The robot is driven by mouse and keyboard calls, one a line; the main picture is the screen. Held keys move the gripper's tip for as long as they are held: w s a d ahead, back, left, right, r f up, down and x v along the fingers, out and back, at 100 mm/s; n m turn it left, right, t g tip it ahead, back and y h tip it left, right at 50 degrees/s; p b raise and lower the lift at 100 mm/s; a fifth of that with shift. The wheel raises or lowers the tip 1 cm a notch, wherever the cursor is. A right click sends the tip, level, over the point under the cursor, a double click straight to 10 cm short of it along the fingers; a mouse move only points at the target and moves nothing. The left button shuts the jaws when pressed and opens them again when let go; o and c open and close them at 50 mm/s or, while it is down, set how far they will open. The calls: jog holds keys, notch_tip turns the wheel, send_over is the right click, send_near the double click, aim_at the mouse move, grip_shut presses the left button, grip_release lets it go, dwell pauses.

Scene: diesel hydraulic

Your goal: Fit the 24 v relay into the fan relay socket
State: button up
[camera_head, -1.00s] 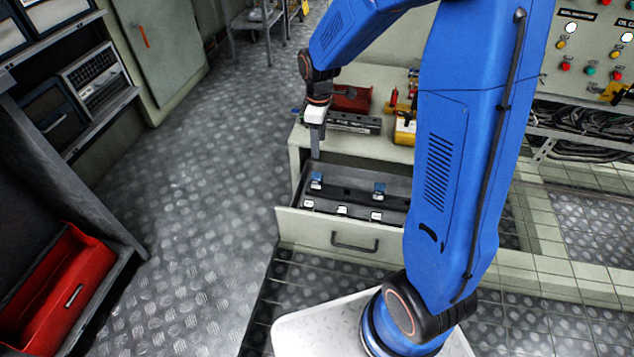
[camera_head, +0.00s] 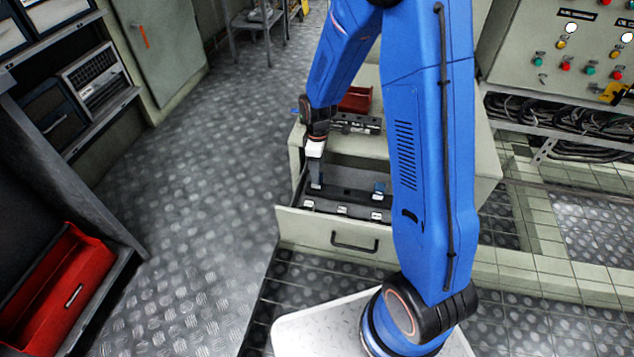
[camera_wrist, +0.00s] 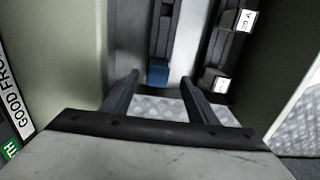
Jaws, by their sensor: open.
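My gripper (camera_head: 316,183) is down in an open drawer (camera_head: 290,221), near its left end. In the wrist view my gripper (camera_wrist: 158,80) is open, with a blue block (camera_wrist: 158,72), possibly a relay, between and just beyond the fingertips. In the head view my fingers hide that block. A second blue block (camera_head: 379,188) stands farther right in the drawer. White-topped blocks (camera_head: 342,210) sit along the drawer front; one (camera_wrist: 243,20) has a label too small to read surely. I cannot tell which is the 24 v relay. No fan relay socket is identifiable.
The drawer is in a pale cabinet with a red tray (camera_head: 356,99) and a dark strip (camera_head: 354,123) on top. A control panel (camera_head: 575,60) with buttons and lamps stands at the right. A red bin (camera_head: 60,290) is at the lower left. The metal floor between is clear.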

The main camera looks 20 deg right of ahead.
jog(key=shift+w+f, duration=0.15)
jog(key=shift+f, duration=1.15)
jog(key=shift+w+f, duration=0.1)
jog(key=shift+f, duration=1.2)
jog(key=c, duration=1.2)
